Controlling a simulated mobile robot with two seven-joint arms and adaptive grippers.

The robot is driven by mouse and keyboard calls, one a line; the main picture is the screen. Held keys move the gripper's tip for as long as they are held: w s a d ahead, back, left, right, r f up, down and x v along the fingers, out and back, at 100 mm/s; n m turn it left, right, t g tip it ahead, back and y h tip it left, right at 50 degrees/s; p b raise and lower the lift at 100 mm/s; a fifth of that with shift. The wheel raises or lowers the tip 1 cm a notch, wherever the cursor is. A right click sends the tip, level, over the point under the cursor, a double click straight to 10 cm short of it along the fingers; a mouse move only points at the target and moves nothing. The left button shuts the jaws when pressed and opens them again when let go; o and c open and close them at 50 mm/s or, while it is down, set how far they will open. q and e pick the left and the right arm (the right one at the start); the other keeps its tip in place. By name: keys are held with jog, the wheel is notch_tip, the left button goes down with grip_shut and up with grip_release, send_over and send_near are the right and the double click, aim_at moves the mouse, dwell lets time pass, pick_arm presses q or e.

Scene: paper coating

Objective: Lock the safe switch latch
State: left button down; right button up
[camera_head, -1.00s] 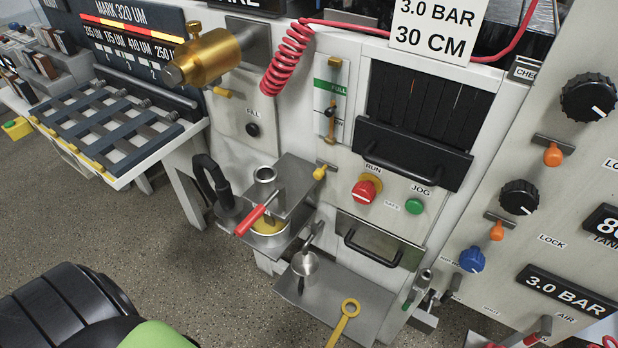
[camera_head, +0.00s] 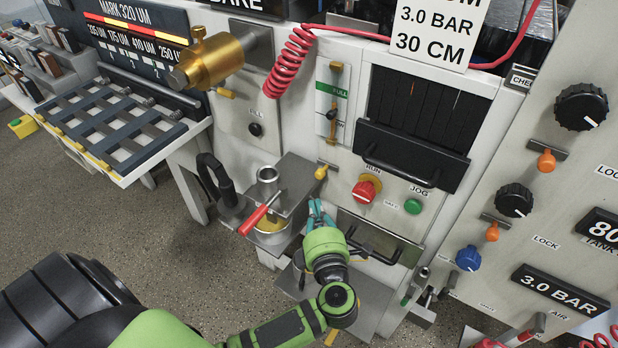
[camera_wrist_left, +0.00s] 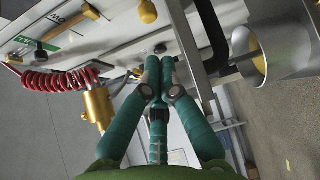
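The red run switch (camera_head: 367,188), with a yellow part behind it, sits on the white machine panel between the RUN and SAFE labels. A small yellow knob (camera_head: 321,172) on a metal plate is to its left; a yellow knob also shows in the left wrist view (camera_wrist_left: 147,12). I cannot tell which part is the latch. My left gripper (camera_head: 319,208) is in front of the panel, below the yellow knob and left of the red switch. Its teal fingertips (camera_wrist_left: 160,65) are together with nothing visible between them. My right gripper is not in view.
A red-handled valve (camera_head: 262,208) and metal cup (camera_head: 267,178) stand left of my gripper. A black-handled drawer (camera_head: 375,240) lies right of it. A green JOG button (camera_head: 412,207) is beside the red switch. A brass cylinder (camera_head: 212,60) juts out at upper left.

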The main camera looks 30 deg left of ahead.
aim_at(309, 186)
pick_arm(q)
jog(key=shift+a, duration=0.1)
dwell(0.3)
jog(key=p+x, duration=0.2)
jog(key=x, duration=0.8)
jog(key=shift+s, duration=0.1)
jog(key=d, duration=0.4)
jog(key=shift+s+d, duration=0.1)
jog(key=shift+d, duration=0.2)
jog(key=shift+d, duration=0.1)
